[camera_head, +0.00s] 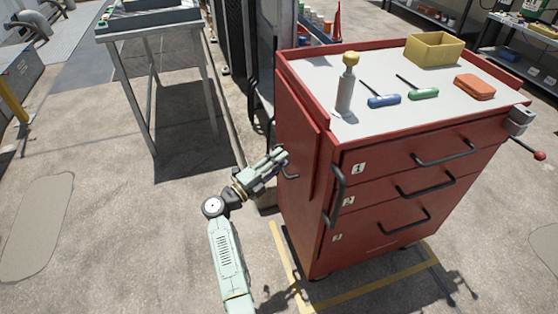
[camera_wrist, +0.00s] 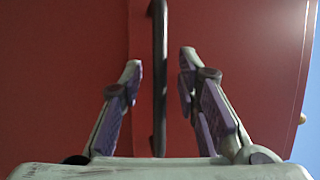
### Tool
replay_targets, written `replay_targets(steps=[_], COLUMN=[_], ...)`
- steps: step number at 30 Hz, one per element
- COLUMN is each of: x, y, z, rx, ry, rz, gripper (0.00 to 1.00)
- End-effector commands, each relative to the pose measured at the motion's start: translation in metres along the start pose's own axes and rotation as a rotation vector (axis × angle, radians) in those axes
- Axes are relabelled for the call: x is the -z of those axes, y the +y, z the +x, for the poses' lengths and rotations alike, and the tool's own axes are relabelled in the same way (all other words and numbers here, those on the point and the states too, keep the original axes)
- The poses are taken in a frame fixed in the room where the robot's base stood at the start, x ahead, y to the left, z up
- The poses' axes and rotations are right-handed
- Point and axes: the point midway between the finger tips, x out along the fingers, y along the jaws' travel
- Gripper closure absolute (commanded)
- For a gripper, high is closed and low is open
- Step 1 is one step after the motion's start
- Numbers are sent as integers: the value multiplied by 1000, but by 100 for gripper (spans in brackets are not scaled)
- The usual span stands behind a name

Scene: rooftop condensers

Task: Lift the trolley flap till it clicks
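The red tool trolley (camera_head: 420,165) stands at the right with a pale grey top. Its flap (camera_head: 300,130) appears to be the red panel hanging down the left side. A dark bar handle (camera_head: 291,176) is on that side, partly hidden by my gripper (camera_head: 277,160). In the wrist view the black handle (camera_wrist: 159,110) runs upright between the two fingers of my gripper (camera_wrist: 160,62), against the red panel (camera_wrist: 235,45). The fingers are apart, with a gap on either side of the bar. I cannot tell how deep the bar sits between them.
On the trolley top are a bottle (camera_head: 346,90), a blue-handled tool (camera_head: 384,100), a green-handled tool (camera_head: 423,94), a yellow bin (camera_head: 434,50) and orange blocks (camera_head: 474,86). A grey table (camera_head: 150,22) stands at back left. The floor at left is clear.

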Motion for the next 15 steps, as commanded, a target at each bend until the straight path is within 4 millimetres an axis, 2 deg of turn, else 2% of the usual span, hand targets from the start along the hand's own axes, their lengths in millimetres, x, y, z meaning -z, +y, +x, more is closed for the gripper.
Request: replay_targets(steps=[7, 15], x=[0, 0], y=[0, 0], z=[0, 0], rx=[0, 0], ry=[-1, -1], rz=[0, 0], gripper=[71, 89])
